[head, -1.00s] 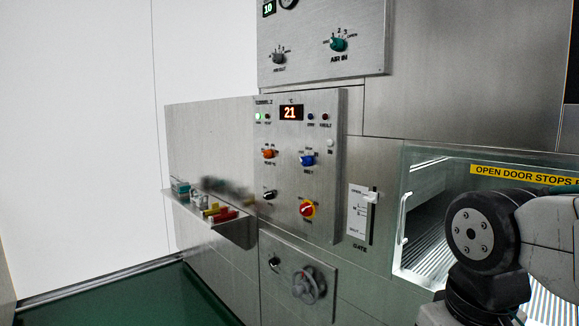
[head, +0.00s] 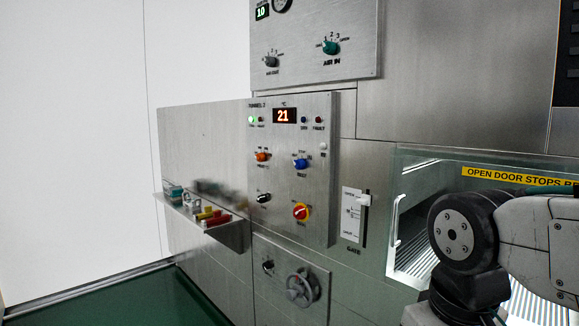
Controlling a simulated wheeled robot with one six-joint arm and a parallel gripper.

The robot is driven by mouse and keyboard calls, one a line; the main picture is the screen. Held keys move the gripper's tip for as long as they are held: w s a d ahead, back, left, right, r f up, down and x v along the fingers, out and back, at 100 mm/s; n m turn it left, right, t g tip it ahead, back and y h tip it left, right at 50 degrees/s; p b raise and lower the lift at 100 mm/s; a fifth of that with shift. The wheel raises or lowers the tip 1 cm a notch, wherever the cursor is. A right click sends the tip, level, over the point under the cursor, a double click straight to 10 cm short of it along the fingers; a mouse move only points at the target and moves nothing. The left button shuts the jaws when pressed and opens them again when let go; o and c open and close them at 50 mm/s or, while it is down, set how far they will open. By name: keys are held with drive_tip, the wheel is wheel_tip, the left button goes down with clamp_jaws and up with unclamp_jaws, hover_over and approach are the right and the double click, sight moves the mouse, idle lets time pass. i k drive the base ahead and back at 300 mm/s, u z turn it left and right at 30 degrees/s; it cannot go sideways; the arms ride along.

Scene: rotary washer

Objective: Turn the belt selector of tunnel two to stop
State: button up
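The tunnel control panel (head: 325,215) is a steel plate at the centre, with a red "21" display (head: 285,115) and a label that seems to read "TUNNEL 2". Only my arm shows at the right; my gripper is out of view, and nothing touches the panel.
An upper panel (head: 315,60) carries a teal air-in knob (head: 330,47) and a dark knob (head: 271,61). A gate slider (head: 362,200) and a glass-doored opening (head: 410,220) are to the right. A shelf (head: 232,236) with small items juts out at left. A handwheel (head: 302,288) is below.

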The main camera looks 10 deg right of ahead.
sight(299, 164)
drive_tip(key=u, duration=0.5)
drive_tip(key=i, duration=0.85)
drive_tip(key=z, duration=0.2)
